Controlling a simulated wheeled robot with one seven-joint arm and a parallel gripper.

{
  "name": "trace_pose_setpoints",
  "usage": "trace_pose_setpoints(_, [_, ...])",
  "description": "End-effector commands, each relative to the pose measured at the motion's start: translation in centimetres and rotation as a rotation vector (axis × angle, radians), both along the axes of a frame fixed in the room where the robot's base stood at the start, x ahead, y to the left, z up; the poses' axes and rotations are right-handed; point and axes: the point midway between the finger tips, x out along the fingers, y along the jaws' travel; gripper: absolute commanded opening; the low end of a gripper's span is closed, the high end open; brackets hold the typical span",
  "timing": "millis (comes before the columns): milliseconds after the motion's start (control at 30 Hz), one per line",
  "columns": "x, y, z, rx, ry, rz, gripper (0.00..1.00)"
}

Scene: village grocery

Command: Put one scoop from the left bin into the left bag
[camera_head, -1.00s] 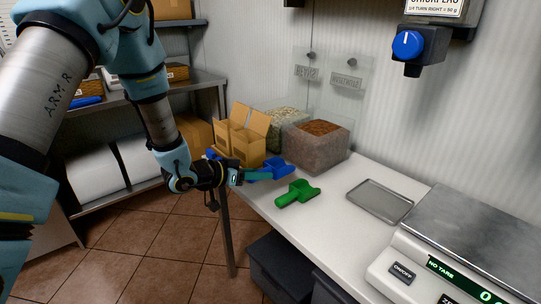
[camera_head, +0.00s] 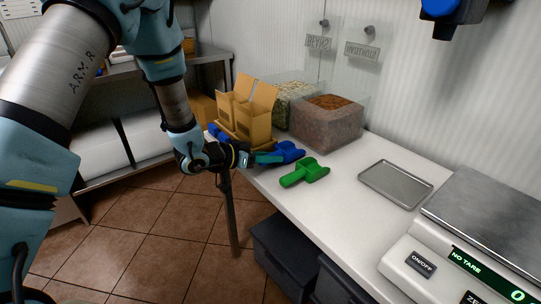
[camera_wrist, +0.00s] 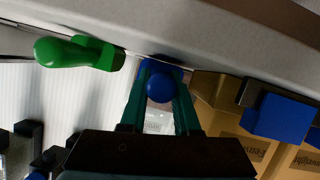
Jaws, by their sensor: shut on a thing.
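A blue scoop (camera_head: 290,151) is at the counter's left edge; my gripper (camera_head: 268,158) is shut on its handle. In the wrist view, the blue handle end (camera_wrist: 160,86) sits between my fingers (camera_wrist: 158,105). The left bin (camera_head: 277,113) holds pale flakes, and its mouth is partly hidden by the bags. The left bag (camera_head: 230,116) is brown, upright and open at the top, close beside a similar right bag (camera_head: 258,121). I cannot see into either bag. I cannot tell if the scoop touches the counter.
A green scoop (camera_head: 305,173) lies right of my gripper. The right bin (camera_head: 325,128) holds brown grains. A metal tray (camera_head: 396,183) and a scale (camera_head: 440,262) stand on the right. A blue block (camera_head: 216,132) is left of the bags. Bare counter (camera_head: 345,213) lies in front.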

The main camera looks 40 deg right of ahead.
Motion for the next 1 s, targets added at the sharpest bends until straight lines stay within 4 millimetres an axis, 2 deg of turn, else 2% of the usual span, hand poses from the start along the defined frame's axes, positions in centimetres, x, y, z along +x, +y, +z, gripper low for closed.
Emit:
trace_pose_setpoints(233, [0.0,0.0,-0.1,-0.001,0.000,0.000,0.00])
trace_pose_setpoints(267, [0.0,0.0,-0.1,-0.001,0.000,0.000,0.31])
trace_pose_setpoints(567, [0.0,0.0,-0.1,-0.001,0.000,0.000,0.65])
trace_pose_setpoints(867, [0.1,0.2,0.0,0.000,0.001,0.001,0.65])
trace_pose_setpoints(1000, [0.3,1.6,0.5,0.000,0.000,0.003,0.65])
